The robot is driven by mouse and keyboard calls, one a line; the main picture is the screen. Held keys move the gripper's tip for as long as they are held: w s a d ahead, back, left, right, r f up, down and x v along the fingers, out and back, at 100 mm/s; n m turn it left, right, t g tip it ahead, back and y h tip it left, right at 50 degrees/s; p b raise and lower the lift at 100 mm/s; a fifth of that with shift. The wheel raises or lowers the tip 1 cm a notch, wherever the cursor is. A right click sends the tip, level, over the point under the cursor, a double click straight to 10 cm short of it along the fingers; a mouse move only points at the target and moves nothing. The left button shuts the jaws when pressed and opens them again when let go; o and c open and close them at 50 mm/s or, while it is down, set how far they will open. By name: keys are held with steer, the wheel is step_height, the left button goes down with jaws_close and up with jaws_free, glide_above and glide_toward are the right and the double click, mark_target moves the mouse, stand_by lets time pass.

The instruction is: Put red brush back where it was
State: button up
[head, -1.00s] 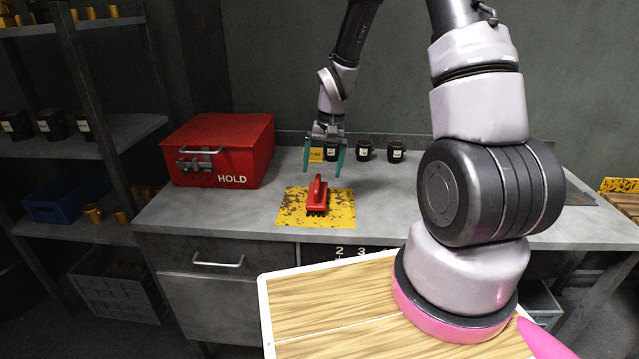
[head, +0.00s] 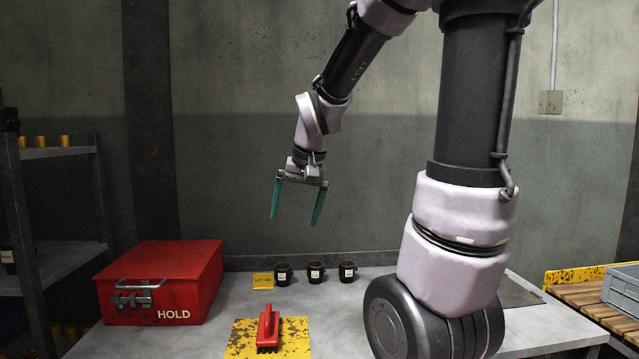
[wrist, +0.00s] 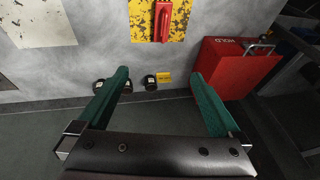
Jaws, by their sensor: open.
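The red brush (head: 268,328) lies on a worn yellow mat (head: 241,341) on the grey bench, bristles toward the front edge. It also shows in the wrist view (wrist: 162,22), on the yellow mat (wrist: 142,16) at the top. My gripper (head: 297,222) is open and empty, with its green fingers pointing down. It hangs well above the bench, toward the back wall, apart from the brush. In the wrist view my gripper (wrist: 160,88) has its fingers wide apart with nothing between them.
A red HOLD box (head: 165,283) stands left of the mat. Several dark mugs, one here (head: 315,272), stand along the back beside a yellow tag (head: 263,281). A shelf rack (head: 60,225) is at the left.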

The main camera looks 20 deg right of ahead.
steer(key=s+r+t+y, duration=0.1)
steer(key=s+r+t, duration=0.2)
steer(key=s+r, duration=0.5)
steer(key=s, duration=0.4)
steer(key=shift+d+r, duration=0.25)
steer(key=shift+d, duration=0.1)
stand_by(0.4)
